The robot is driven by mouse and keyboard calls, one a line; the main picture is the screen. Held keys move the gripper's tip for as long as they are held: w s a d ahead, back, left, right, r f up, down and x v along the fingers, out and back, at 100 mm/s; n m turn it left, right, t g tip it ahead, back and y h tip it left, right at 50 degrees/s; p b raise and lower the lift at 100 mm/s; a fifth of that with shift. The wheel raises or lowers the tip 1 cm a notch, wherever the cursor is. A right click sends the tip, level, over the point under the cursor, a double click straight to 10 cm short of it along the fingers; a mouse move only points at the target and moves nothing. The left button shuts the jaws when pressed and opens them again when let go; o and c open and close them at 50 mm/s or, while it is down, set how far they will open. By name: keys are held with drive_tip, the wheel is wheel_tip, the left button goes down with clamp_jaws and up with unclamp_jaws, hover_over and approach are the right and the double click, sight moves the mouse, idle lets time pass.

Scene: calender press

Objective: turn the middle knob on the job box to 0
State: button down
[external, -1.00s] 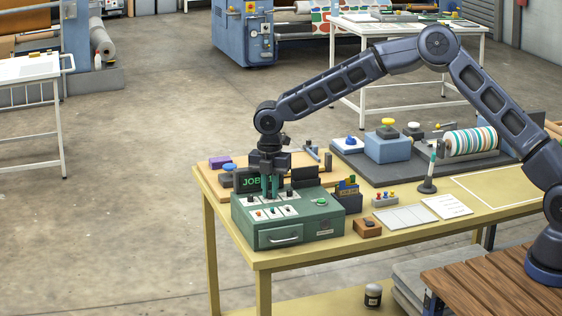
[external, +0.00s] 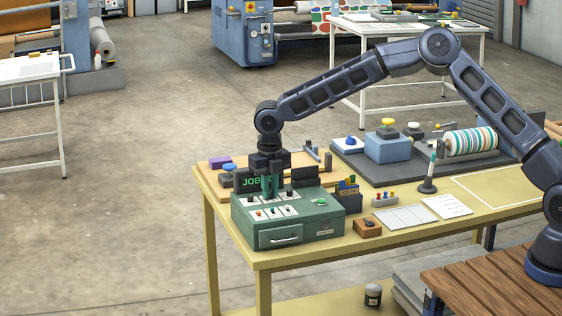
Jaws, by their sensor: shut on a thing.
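The green job box (external: 322,222) stands at the left end of the yellow table, with a drawer and handle on its front. White panels with small knobs (external: 257,213) lie on its top, and a green button (external: 319,202) sits to their right. A dark sign reading JOB (external: 243,180) stands behind, partly covered by my gripper. My gripper (external: 270,195) points down over the panels, its green fingers shut at the back row around the middle. The knob between the fingers is hidden, and its setting cannot be read.
A dark holder with coloured cards (external: 347,197) and a small brown box (external: 367,227) stand right of the job box. A purple block (external: 220,161) and a blue knob (external: 229,168) lie behind it. White sheets (external: 405,217) lie flat farther right.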

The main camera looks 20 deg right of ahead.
drive_tip(key=shift+n, duration=0.4)
drive_tip(key=c, duration=1.4)
unclamp_jaws()
drive_tip(key=shift+r, duration=0.15)
wheel_tip(320, 180, up, 11)
drive_tip(key=shift+f, duration=0.2)
